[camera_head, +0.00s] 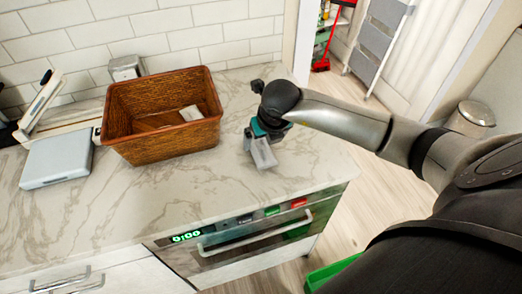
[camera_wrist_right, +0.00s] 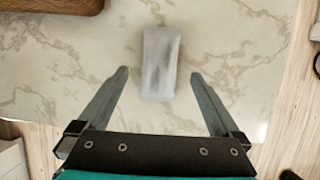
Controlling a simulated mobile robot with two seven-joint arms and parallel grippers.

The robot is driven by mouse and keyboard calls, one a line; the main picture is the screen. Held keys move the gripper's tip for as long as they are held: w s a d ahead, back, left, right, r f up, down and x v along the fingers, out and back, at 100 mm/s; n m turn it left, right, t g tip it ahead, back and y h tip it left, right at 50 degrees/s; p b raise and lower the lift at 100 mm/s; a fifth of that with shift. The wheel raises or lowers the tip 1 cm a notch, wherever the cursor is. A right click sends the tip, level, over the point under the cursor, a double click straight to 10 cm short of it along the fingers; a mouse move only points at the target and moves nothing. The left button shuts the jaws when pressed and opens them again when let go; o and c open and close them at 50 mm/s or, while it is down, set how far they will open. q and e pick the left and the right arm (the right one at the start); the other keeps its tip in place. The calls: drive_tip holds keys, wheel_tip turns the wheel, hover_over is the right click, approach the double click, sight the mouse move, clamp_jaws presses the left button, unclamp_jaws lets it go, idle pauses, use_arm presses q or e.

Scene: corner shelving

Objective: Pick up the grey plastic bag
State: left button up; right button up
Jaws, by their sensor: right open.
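The grey plastic bag (camera_head: 264,153) lies on the marble counter, to the right of the wicker basket. In the right wrist view the bag (camera_wrist_right: 160,62) is a pale, slightly see-through rectangle ahead of the fingers, roughly centred between them. My right gripper (camera_head: 258,146) is over the counter at the bag, and its hand partly covers the bag's upper end in the head view. In the right wrist view my right gripper (camera_wrist_right: 160,85) has its two fingers wide apart with nothing between their bases. My left gripper is in neither view.
The brown wicker basket (camera_head: 160,141) holds a small pale item (camera_head: 191,113). A grey box-like device (camera_head: 58,158) sits at the left. An oven (camera_head: 255,238) is under the counter's front edge. The counter around the bag is clear.

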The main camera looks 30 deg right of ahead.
sight(261, 146)
drive_tip(key=shift+x, duration=2.8)
drive_tip(key=c, duration=1.3)
drive_tip(key=shift+r, duration=0.1)
